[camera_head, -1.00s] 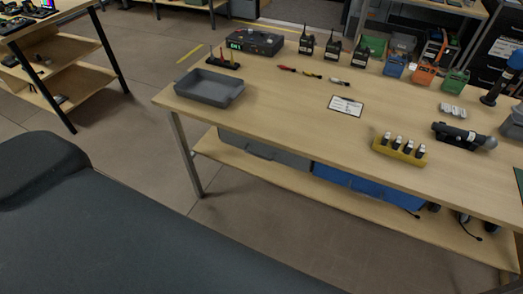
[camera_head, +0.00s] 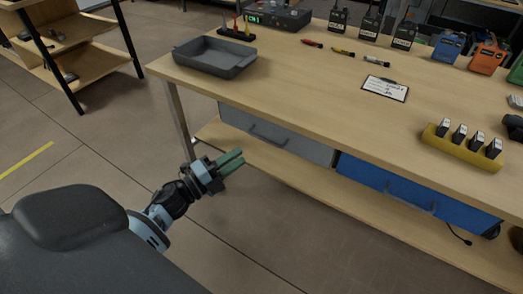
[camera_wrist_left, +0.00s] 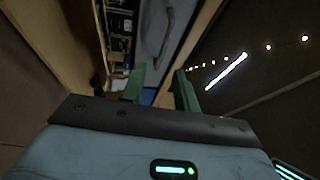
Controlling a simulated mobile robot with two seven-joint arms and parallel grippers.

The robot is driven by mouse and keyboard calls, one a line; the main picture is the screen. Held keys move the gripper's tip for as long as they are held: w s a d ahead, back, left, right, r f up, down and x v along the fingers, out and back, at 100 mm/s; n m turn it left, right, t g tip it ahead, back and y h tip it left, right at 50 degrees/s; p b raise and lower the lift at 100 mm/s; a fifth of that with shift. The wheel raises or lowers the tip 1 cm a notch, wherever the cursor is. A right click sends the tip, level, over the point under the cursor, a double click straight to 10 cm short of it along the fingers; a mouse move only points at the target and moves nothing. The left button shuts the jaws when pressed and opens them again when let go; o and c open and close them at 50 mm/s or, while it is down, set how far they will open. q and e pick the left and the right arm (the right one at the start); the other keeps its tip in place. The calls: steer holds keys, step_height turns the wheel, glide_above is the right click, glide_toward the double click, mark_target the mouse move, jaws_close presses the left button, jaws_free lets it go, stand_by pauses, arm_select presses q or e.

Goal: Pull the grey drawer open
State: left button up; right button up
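The grey drawer (camera_head: 302,145) hangs under the wooden table top at its left end, and its front looks level with the blue drawer beside it. Its bar handle (camera_head: 268,141) faces me. My left gripper (camera_head: 234,163) has green fingers and is in front of the table, left of and nearer than the handle, apart from it. In the left wrist view the two fingers (camera_wrist_left: 160,84) stand apart with nothing between them. The grey drawer front (camera_wrist_left: 150,22) and its handle (camera_wrist_left: 170,35) show beyond them. My right gripper is out of view.
The blue drawer (camera_head: 370,172) is to the right, above a lower shelf (camera_head: 350,198). A table leg (camera_head: 178,120) stands left of the grey drawer. A grey tray (camera_head: 215,58) and a clipboard (camera_head: 385,88) lie on top. The floor before the table is clear.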

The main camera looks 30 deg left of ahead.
arm_select(q)
steer(key=x, duration=0.8)
steer(key=shift+w+r+m, duration=0.2)
steer(key=shift+w+m, duration=0.05)
steer(key=shift+m, duration=0.05)
jaws_close()
